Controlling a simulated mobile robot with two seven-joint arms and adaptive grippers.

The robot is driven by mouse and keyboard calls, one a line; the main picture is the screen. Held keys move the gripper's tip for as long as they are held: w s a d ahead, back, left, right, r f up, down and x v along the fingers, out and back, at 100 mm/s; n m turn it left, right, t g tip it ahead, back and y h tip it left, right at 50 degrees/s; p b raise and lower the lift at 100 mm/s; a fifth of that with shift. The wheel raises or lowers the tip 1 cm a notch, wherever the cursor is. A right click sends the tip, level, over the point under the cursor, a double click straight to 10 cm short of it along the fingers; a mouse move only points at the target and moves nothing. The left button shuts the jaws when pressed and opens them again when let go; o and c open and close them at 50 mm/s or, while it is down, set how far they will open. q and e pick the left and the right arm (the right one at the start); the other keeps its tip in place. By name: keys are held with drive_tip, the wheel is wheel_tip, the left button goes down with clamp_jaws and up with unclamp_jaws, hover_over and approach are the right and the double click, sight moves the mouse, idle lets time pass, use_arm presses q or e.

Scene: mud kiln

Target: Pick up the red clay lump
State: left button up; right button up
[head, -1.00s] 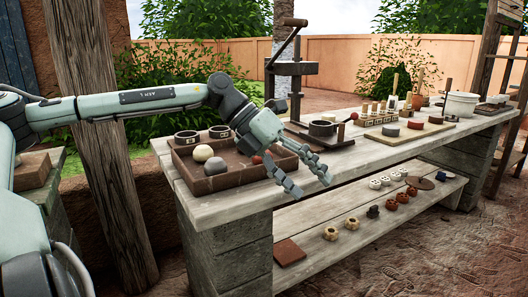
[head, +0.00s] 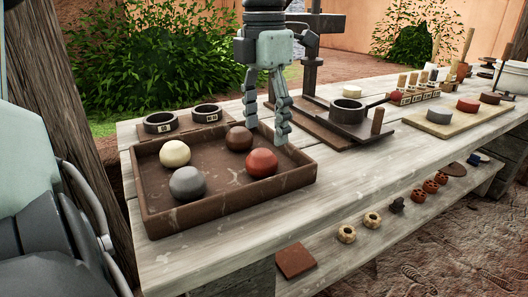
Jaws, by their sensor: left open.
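The red clay lump (head: 262,163) is a reddish ball lying in the right part of a brown wooden tray (head: 229,202) on the near end of the bench. My left gripper (head: 266,136) points down over the tray's back right part, just above and behind the red lump. Its two fingers are apart with nothing between them. The tray also holds a dark brown ball (head: 239,139), a cream ball (head: 174,153) and a grey ball (head: 187,183). My right gripper is not in view.
Two dark rings (head: 159,123) sit behind the tray. A press with an upright post and a dark pot (head: 347,111) stands to the right. A board with coloured discs (head: 440,118) lies farther right. Bare planks (head: 345,165) show right of the tray.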

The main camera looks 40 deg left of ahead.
sight(262, 159)
use_arm(q)
drive_tip(key=shift+a+f, duration=0.1)
drive_tip(key=shift+a, duration=0.05)
drive_tip(key=shift+f, duration=0.3)
drive_tip(key=f, duration=0.5)
drive_tip(key=shift+s+a+f, duration=0.2)
drive_tip(key=shift+f, duration=0.7)
drive_tip(key=shift+c, duration=0.5)
drive_tip(key=shift+w, duration=0.1)
drive_tip(key=c, duration=1)
